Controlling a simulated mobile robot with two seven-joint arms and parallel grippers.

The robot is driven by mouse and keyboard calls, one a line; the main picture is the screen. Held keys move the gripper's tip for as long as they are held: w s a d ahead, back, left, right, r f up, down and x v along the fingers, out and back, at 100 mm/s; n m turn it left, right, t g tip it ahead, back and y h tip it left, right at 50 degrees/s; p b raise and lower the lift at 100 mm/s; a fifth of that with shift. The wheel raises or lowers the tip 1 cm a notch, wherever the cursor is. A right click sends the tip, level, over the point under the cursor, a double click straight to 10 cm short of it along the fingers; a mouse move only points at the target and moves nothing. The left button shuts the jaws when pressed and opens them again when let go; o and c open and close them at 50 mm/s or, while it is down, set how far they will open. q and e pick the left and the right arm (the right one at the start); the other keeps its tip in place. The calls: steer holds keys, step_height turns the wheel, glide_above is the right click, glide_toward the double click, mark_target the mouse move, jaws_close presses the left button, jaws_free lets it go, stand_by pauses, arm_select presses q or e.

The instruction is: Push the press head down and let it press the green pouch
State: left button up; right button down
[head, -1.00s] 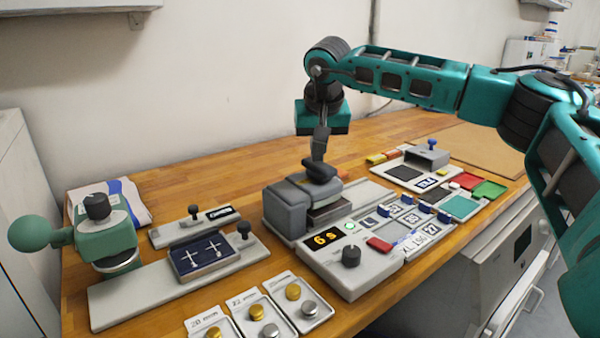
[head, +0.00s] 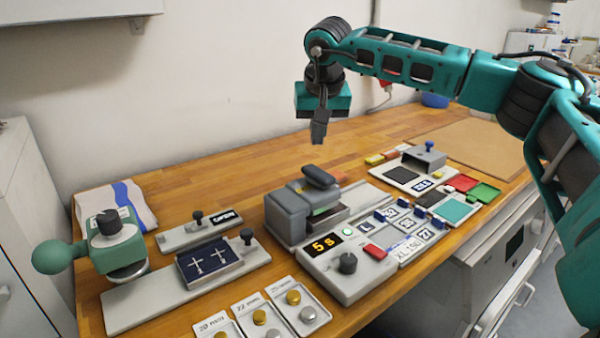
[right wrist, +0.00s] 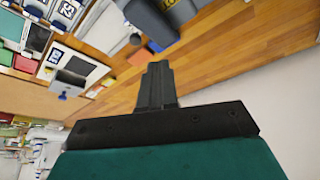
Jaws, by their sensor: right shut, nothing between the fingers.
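The grey press (head: 287,216) stands mid-bench, its press head (head: 300,194) carrying a dark padded handle (head: 320,177). The head looks tilted up slightly at the front. A small greenish patch (head: 321,210) shows under it; I cannot tell whether this is the green pouch. My right gripper (head: 318,138) is shut and empty, pointing down above the handle with a clear gap. Its closed fingers also show in the right wrist view (right wrist: 156,84). My left gripper is out of view.
A control box in front of the press has a display (head: 324,244) reading "5 s" and a dark knob (head: 348,263). A green ball-handled machine (head: 110,240) stands left. Trays of buttons (head: 298,302) lie in front. Bare wood lies behind the press.

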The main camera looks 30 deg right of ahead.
step_height(320, 180, up, 7)
steer(key=p, duration=0.3)
steer(key=shift+r, duration=0.2)
stand_by(0.4)
stand_by(0.4)
